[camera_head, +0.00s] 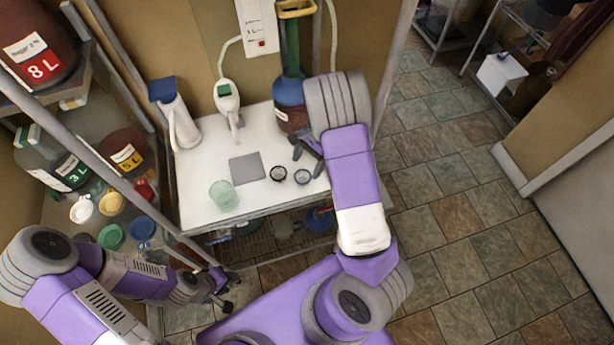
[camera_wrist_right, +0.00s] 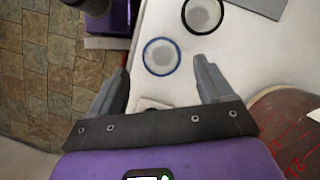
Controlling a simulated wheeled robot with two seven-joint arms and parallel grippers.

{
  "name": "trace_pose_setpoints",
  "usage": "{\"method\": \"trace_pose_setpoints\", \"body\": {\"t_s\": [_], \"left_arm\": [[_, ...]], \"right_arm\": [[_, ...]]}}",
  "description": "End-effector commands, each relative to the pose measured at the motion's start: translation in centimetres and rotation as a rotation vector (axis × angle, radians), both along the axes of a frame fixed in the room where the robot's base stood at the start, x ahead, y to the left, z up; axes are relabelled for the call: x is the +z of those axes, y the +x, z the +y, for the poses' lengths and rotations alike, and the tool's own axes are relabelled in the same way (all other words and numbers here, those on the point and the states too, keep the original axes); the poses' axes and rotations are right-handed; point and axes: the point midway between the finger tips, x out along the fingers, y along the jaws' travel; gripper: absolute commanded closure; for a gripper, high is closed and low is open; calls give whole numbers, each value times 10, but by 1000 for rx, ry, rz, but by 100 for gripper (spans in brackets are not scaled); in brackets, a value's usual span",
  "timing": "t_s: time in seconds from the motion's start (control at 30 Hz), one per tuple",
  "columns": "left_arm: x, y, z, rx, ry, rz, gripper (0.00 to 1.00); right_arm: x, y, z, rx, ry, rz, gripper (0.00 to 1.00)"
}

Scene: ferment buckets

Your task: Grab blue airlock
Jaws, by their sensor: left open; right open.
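A small round piece with a blue rim and pale centre, which looks like the blue airlock (camera_head: 302,176), stands on the white table. In the right wrist view the blue-rimmed airlock (camera_wrist_right: 160,56) lies just beyond the fingertips, in line with the gap between them. My right gripper (camera_head: 307,158) is open and empty above the table; it also shows in the wrist view (camera_wrist_right: 161,72). I cannot tell its height above the airlock. My left gripper (camera_head: 227,293) is open and empty, low in front of the table.
A black-rimmed round piece (camera_head: 278,173) stands beside the airlock, to its left.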

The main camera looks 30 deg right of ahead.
Motion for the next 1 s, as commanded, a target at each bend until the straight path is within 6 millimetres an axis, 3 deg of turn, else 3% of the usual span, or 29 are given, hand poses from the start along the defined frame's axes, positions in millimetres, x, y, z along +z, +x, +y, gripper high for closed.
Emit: {"method": "trace_pose_setpoints", "body": {"t_s": [0.07, 0.17, 0.67, 0.93, 1.0], "left_arm": [[1, 0, 0, 0, 0, 0, 57], [1, 0, 0, 1, 0, -1, 57], [5, 0, 0, 1, 0, -1, 57], [5, 0, 0, 1, 0, -1, 57], [4, 0, 0, 1, 0, -1, 57]], "right_arm": [[7, 6, -7, -48, 9, 4, 20], [2, 7, -6, -67, 13, 10, 20], [-58, 0, 12, -65, 13, 8, 20], [-61, 0, 14, -64, 13, 6, 20], [-61, 0, 14, -64, 13, 6, 29]]}}
